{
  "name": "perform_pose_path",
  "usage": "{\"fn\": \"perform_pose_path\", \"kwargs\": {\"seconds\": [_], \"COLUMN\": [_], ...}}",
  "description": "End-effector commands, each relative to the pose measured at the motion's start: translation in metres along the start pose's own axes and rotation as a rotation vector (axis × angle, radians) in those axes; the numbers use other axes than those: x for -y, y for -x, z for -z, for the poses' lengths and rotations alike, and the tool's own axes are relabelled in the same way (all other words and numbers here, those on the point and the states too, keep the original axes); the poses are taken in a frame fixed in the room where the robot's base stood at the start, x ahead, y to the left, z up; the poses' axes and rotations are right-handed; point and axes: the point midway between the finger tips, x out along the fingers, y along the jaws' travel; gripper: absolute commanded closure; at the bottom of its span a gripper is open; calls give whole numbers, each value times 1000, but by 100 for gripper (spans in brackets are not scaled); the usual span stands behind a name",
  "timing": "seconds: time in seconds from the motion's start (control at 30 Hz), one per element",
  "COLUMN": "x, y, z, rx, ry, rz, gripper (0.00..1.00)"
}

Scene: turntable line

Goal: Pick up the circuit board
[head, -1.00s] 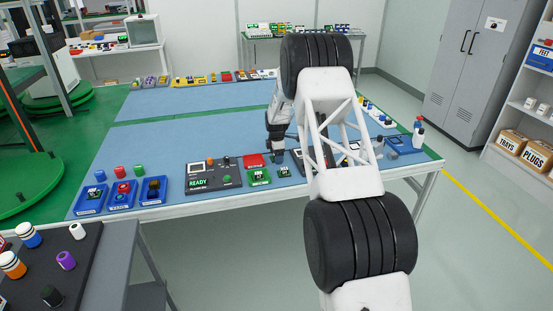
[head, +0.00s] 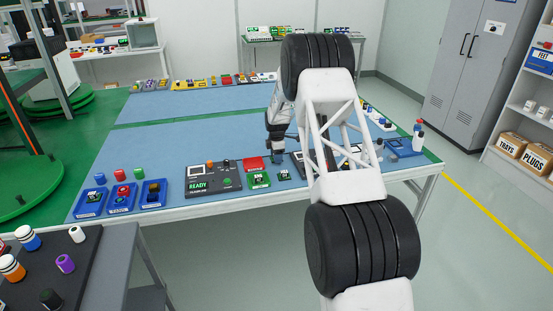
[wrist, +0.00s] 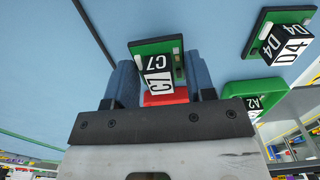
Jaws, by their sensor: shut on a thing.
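A green circuit board with a white block marked C7 (wrist: 155,62) sits between the two blue fingers of my gripper (wrist: 161,75) in the wrist view. My gripper is shut on this board. A red piece (wrist: 166,97) shows just below the C7 label, partly hidden by the gripper body. In the head view my gripper (head: 278,150) is low over the far side of the front boards. The held board cannot be made out there.
Boards marked D4 (wrist: 278,40) and A2 (wrist: 243,92) lie to the right in the wrist view. In the head view a black READY panel (head: 213,179) and several blue trays stand left on the blue mat (head: 190,133).

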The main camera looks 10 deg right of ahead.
Motion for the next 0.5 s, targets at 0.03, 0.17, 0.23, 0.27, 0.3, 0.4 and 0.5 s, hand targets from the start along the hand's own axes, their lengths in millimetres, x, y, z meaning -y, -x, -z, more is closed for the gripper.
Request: {"fn": "perform_pose_path", "kwargs": {"seconds": [0.03,0.17,0.23,0.27,0.3,0.4,0.5], "x": [-1,2,10,13,18,31,45], "y": [7,21,22,22,21,24,25], "z": [0,0,1,2,2,3,5], "rx": [0,0,0,0,0,0,0], "ry": [0,0,0,0,0,0,0], "rz": [-3,-1,-1,-1,0,-2,-2], "gripper": [73,73,73,73,73,73,73]}}
